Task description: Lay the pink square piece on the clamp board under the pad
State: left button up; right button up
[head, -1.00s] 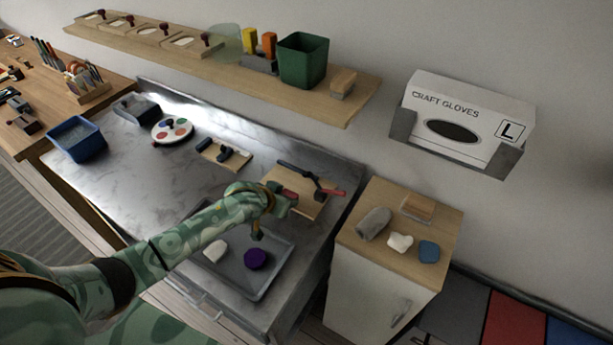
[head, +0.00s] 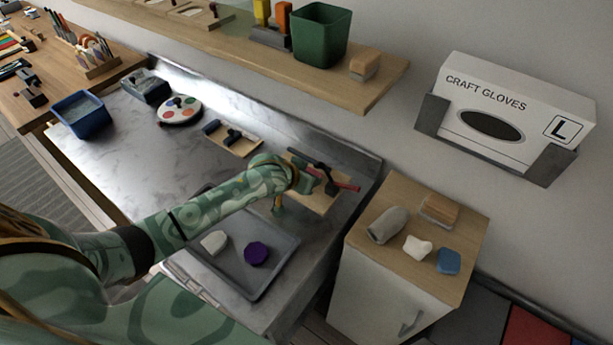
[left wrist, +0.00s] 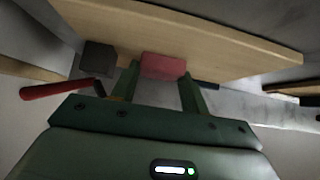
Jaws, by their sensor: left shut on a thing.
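My left gripper (left wrist: 160,88) is shut on the pink square piece (left wrist: 163,66), which sits between its two green fingers in the left wrist view. The wooden clamp board (left wrist: 225,42) spans that view just beyond the piece; I cannot tell whether they touch. The clamp's dark pad (left wrist: 97,57) is left of the piece, with the red handle (left wrist: 55,90) farther left. In the head view the gripper (head: 306,180) is over the clamp board (head: 322,205), beside the dark clamp and its red handle (head: 347,186). The piece is mostly hidden there. My right gripper is not in view.
A grey tray (head: 285,262) in front of the board holds a white piece (head: 214,241) and a purple piece (head: 256,253). A board with dark tools (head: 232,138) lies behind left. A cabinet (head: 385,285) stands right. The metal bench's left middle is clear.

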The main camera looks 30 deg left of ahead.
pick_arm(q)
jog(key=shift+w, duration=0.2)
jog(key=o, duration=1)
jog(key=shift+s+f, duration=0.1)
jog(key=shift+o, duration=0.2)
jog(key=p+v, duration=0.5)
jog(key=v, duration=0.7)
